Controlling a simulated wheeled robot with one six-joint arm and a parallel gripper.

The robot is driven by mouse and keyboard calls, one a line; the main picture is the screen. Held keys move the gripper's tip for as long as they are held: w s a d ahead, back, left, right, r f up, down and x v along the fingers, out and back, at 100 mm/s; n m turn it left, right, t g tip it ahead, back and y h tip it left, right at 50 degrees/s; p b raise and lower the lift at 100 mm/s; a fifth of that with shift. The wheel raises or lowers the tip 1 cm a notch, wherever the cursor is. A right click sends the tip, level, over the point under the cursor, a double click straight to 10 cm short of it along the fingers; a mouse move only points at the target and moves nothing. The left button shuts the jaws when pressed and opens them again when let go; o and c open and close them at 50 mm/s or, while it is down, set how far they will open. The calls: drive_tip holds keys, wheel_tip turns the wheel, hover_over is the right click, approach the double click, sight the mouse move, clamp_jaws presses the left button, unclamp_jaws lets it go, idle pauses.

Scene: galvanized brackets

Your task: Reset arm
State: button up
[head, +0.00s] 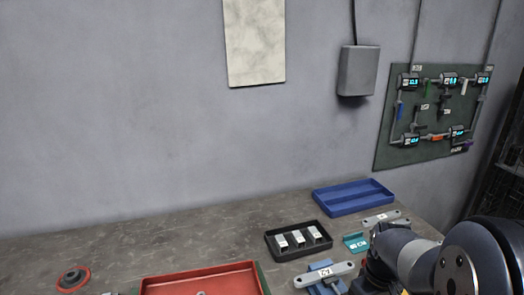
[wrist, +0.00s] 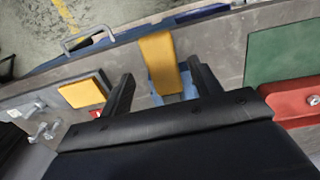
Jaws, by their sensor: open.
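My gripper (wrist: 160,73) shows in the wrist view with its two black fingers apart. A yellow block or strip (wrist: 158,55) shows in the gap between them, above a light-blue part (wrist: 166,86). I cannot tell how far it is from the fingers, but neither finger visibly touches it. My arm (head: 425,262) fills the lower right of the head view, over the right part of the bench; the fingers cannot be made out there.
On the bench (head: 205,230) are a black tray (head: 272,249) holding three galvanized brackets (head: 299,239), a blue tray (head: 352,197), a red tray (head: 200,271), a teal part (head: 355,242) and a grey labelled bar (head: 325,274). A green gauge panel (head: 390,150) hangs on the wall. The bench's back left is clear.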

wheel_tip(320, 180, down, 4)
drive_tip(key=shift+r, duration=0.2)
drive_tip(key=shift+a+r+m, duration=0.2)
drive_tip(key=shift+m, duration=0.1)
drive_tip(key=shift+s+a+m, duration=0.1)
drive_tip(key=shift+a+m, duration=0.2)
drive_tip(key=shift+m, duration=0.2)
drive_tip(key=shift+s+r, duration=0.1)
drive_tip(key=shift+r, duration=0.05)
